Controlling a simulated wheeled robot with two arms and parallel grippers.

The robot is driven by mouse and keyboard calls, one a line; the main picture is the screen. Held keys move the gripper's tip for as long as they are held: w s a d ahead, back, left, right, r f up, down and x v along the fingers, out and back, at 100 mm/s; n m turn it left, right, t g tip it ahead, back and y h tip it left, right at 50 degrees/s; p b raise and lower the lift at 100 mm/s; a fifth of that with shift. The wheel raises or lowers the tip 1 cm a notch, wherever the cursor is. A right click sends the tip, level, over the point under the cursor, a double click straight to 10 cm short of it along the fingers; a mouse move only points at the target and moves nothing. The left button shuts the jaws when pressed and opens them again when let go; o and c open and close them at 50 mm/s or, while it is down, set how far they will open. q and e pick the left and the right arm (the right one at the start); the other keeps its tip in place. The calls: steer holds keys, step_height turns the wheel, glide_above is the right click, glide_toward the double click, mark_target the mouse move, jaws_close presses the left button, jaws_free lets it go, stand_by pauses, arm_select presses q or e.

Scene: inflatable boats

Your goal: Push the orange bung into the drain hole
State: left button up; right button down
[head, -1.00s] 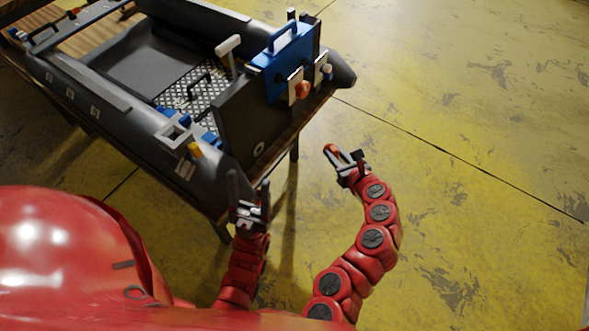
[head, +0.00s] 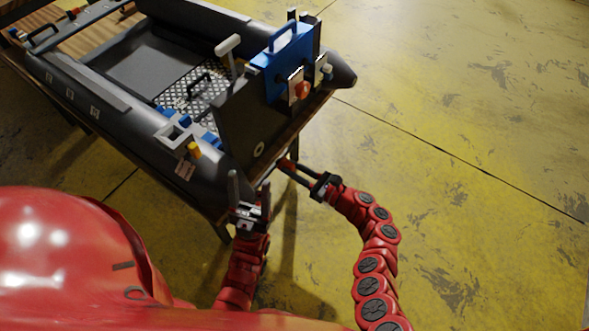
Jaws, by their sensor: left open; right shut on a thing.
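The drain hole (head: 259,149) shows as a pale ring in the dark grey transom (head: 245,120) of the boat. My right gripper (head: 288,166) is shut on the orange bung (head: 282,160), of which only a small reddish bit shows at the fingertips. The bung is a little to the right of and below the drain hole in the picture, apparently still apart from it. My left gripper (head: 249,184) is open and empty, below the near corner of the boat in the picture.
The grey inflatable boat (head: 120,105) rests on a wooden-topped table (head: 80,42). Yellow floor (head: 450,110) at the right is clear.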

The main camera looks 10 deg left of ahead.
mark_target(279, 161)
steer(key=shift+b+x, duration=1.5)
steer(key=shift+x, duration=1)
steer(key=shift+w+a, duration=0.2)
steer(key=shift+a, duration=0.4)
steer(key=shift+r, duration=0.15)
steer(key=shift+b+x, duration=1)
steer(key=shift+b, duration=0.1)
steer(key=c, duration=0.6)
jaws_free()
